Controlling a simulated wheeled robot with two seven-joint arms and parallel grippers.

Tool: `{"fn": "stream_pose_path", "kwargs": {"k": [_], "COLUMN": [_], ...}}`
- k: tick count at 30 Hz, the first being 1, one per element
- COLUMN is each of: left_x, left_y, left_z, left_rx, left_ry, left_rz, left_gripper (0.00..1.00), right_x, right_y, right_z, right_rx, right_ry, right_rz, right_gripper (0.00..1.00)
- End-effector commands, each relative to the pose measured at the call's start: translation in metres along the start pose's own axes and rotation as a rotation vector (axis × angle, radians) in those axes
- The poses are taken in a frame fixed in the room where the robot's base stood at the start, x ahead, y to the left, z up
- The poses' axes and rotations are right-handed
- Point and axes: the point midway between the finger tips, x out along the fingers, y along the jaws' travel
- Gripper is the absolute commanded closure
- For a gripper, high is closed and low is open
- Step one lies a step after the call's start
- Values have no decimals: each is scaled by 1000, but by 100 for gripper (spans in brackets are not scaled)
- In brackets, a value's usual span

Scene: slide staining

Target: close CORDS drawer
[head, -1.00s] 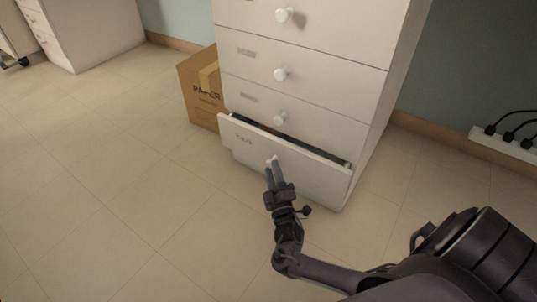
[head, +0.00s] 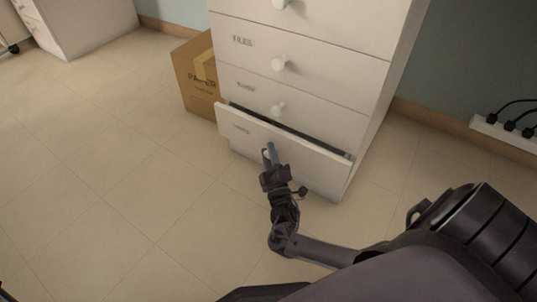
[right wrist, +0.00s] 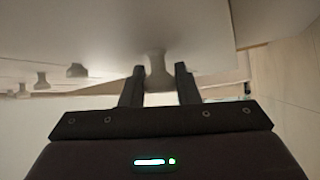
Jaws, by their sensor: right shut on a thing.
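The CORDS drawer (head: 310,158) is the bottom drawer of a white cabinet (head: 334,122). It stands slightly open, with a dark gap along its top edge; its label is too blurred to read. My right gripper (head: 269,154) is at the drawer's front and shut on its white knob. In the right wrist view the knob (right wrist: 157,70) sits between the two dark fingers of the gripper (right wrist: 159,84). My left gripper is not in view.
A cardboard box (head: 197,78) marked PAPER stands left of the cabinet. A power strip (head: 508,134) with black plugs is on the right wall. Another white cabinet (head: 85,22) stands at the back left. The tiled floor in front is clear.

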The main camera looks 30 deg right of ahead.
Motion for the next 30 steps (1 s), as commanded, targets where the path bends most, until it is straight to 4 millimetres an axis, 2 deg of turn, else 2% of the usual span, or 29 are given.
{"fn": "stream_pose_path", "kwargs": {"k": [7,15,16,18,30], "left_x": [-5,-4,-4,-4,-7], "left_y": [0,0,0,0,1], "left_z": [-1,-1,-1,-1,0], "left_rx": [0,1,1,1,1], "left_ry": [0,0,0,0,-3], "left_rz": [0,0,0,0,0], "left_gripper": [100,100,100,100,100], "right_x": [24,28,28,28,27], "right_y": [1,2,2,2,1], "right_z": [30,34,34,34,37], "right_rx": [-1,0,-1,-1,-2], "right_ry": [0,-4,-4,-4,-5], "right_rz": [1,-1,-1,0,4], "right_gripper": [100,100,70,64,64]}}
